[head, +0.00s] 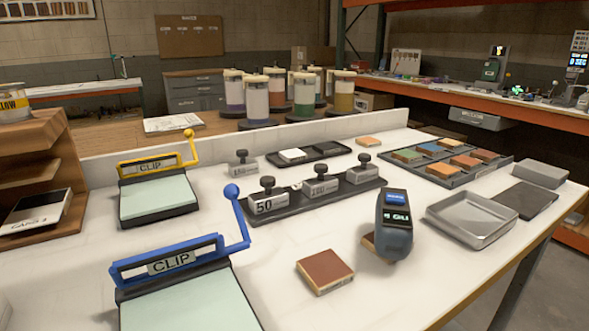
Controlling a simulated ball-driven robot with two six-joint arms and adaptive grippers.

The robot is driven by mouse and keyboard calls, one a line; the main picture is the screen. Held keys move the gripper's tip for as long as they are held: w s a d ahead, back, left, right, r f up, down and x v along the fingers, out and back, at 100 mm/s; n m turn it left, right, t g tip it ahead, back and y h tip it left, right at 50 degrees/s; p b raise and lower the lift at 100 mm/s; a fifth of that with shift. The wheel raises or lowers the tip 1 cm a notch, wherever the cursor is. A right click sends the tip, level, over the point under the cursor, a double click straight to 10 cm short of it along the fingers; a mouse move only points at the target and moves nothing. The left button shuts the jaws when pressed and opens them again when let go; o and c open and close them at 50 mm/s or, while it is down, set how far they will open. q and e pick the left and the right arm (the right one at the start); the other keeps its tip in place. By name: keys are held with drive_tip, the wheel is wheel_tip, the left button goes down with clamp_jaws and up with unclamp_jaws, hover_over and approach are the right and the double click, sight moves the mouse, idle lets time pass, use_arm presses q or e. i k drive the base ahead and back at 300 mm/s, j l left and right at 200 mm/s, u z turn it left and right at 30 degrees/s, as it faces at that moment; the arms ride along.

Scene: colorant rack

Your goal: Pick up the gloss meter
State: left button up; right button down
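The gloss meter (398,241) is a dark grey-blue handheld device in the head view, right of centre on the white table. It has a blue label on top and a small display reading "GU". It stands upright, with a tan block (368,243) partly hidden at its lower left side. Neither of my grippers shows in this view.
A brown square tile (325,271) lies left of the meter; a metal tray (471,219) stands right of it. Behind are a weight rack (300,205) and a tray of coloured blocks (485,170). Two clip boards (175,300) (158,197) occupy the left. Bare table lies in front.

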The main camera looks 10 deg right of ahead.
sight(394, 226)
drive_tip(key=i+l, duration=0.1)
drive_tip(key=l, duration=0.55)
drive_tip(key=i+l+u, duration=0.15)
drive_tip(key=l, duration=0.5)
